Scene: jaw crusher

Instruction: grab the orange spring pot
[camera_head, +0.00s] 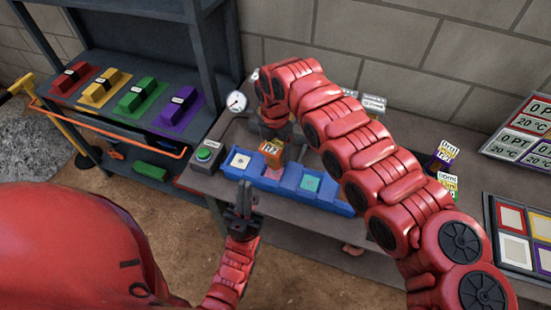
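The orange pot (271,149), with dark lettering on its label, is at the blue tray (330,199) on the workbench. It is over the tray's second place from the left; I cannot tell if it rests there or is held just above. My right arm arches in from the right, and its dark gripper (276,131) is right at the top of the pot. Its fingers are mostly hidden, so its grip is unclear. My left gripper (244,196) is in front of the bench edge, below and left of the pot, apart from it, fingers pointing away; its opening is unclear.
A green button box (207,154) and a round gauge (236,101) stand left of the tray. Small labelled pots (446,152) stand at the right. A shelf (125,70) with coloured blocks is at the left. Colour-square panels (514,220) lie at far right.

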